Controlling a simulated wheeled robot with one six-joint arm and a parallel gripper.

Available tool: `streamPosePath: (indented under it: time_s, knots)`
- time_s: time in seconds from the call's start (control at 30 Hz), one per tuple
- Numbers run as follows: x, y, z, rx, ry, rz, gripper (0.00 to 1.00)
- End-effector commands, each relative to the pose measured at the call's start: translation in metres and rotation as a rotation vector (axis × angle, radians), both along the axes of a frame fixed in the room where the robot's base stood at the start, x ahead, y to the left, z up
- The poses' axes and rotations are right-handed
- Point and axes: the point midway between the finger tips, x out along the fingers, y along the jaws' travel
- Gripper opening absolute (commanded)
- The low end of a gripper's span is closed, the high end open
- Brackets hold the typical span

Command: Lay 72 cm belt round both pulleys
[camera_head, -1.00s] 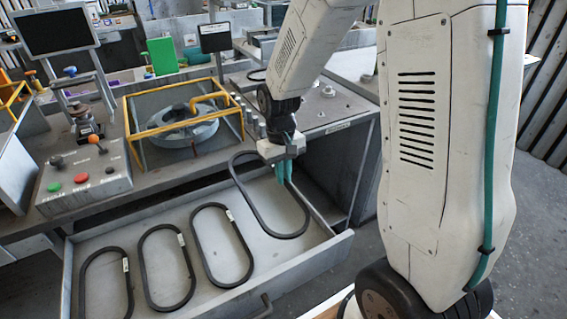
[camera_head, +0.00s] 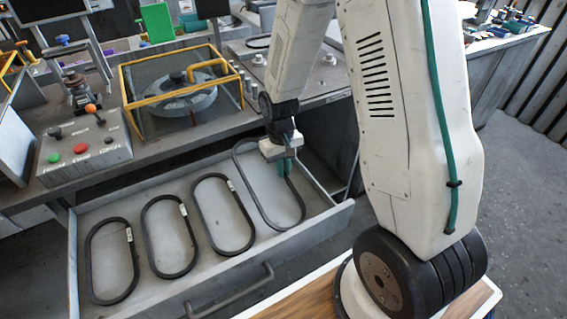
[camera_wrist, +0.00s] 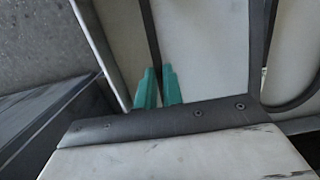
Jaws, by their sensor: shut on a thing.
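Several dark belts are in the open grey drawer (camera_head: 150,300). The three to the left, a left belt (camera_head: 91,265), a middle belt (camera_head: 147,240) and a right belt (camera_head: 197,215), lie flat with small white tags I cannot read. In the wrist view, the teal fingers (camera_wrist: 158,88) close around a dark belt strand (camera_wrist: 151,35). I cannot clearly make out two pulleys.
A yellow guard frame (camera_head: 123,92) stands on the bench around a round grey housing (camera_head: 185,102). A control box (camera_head: 85,150) with buttons is to its left. A grey knob-like part (camera_head: 328,60) stands on the bench to the right. Open floor (camera_head: 520,200) lies at right.

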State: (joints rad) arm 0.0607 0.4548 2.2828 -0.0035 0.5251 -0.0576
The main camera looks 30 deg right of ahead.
Motion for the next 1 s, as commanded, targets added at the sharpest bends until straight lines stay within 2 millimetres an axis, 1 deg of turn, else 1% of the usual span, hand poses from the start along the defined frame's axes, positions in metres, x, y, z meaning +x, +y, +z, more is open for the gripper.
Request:
streamPosePath:
  time_s: [0.47, 0.73, 1.0]
  knots:
    - [-0.0003, -0.0001, -0.0027, 0.0, 0.0, 0.0, 0.0]
    - [-0.0023, -0.0003, -0.0085, 0.0, 0.0, 0.0, 0.0]
    - [-0.0024, -0.0003, -0.0086, 0.0, -0.001, 0.0, 0.0]
